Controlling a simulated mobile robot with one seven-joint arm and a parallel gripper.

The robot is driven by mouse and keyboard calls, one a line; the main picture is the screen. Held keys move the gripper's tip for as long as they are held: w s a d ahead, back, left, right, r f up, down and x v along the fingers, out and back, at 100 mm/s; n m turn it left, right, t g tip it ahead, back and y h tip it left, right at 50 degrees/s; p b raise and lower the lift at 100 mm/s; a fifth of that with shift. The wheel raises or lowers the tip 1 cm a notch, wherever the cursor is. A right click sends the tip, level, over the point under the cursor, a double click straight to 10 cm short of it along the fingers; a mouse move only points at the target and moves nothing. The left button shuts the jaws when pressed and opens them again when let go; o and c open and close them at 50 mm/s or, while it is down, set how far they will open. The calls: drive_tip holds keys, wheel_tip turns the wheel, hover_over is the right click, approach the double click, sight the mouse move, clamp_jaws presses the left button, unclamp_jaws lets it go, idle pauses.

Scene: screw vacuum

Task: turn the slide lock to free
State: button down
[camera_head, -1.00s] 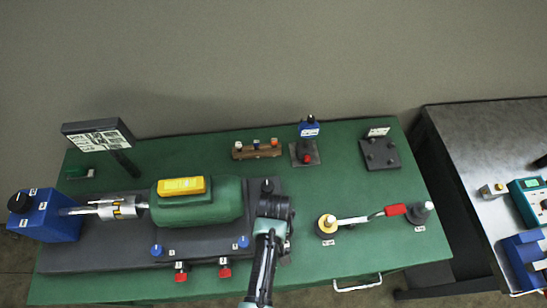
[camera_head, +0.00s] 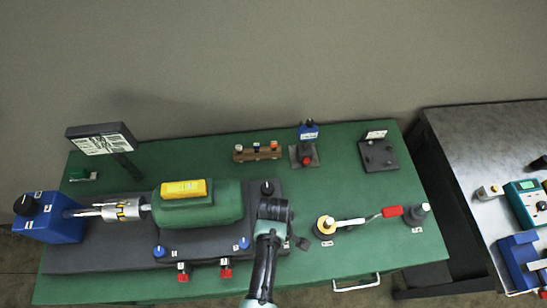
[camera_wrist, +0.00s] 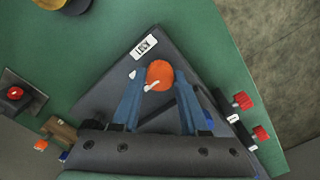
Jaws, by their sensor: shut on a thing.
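In the wrist view, an orange round knob (camera_wrist: 160,75) with a white pointer mark sits on the dark base plate (camera_wrist: 185,45), beside a white label (camera_wrist: 144,47) I cannot read clearly. I take this knob to be the slide lock. My gripper (camera_wrist: 157,80) has its two blue fingers on either side of the knob, shut on it. The pointer mark shows between the fingertips. In the head view my gripper (camera_head: 275,228) is over the right end of the base plate, and my arm hides the knob there.
A green motor body (camera_head: 200,205) with a yellow block (camera_head: 183,190) stands left of my gripper. A blue box (camera_head: 50,222) is at the far left. Red knobs (camera_head: 226,268) line the plate's front edge. A yellow-topped post (camera_head: 325,226) and red-handled tool (camera_head: 391,212) are to the right.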

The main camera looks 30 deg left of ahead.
idle(0.5)
drive_tip(key=shift+c, duration=2.1)
unclamp_jaws()
wheel_tip(320, 180, up, 13)
drive_tip(key=shift+b, duration=0.45)
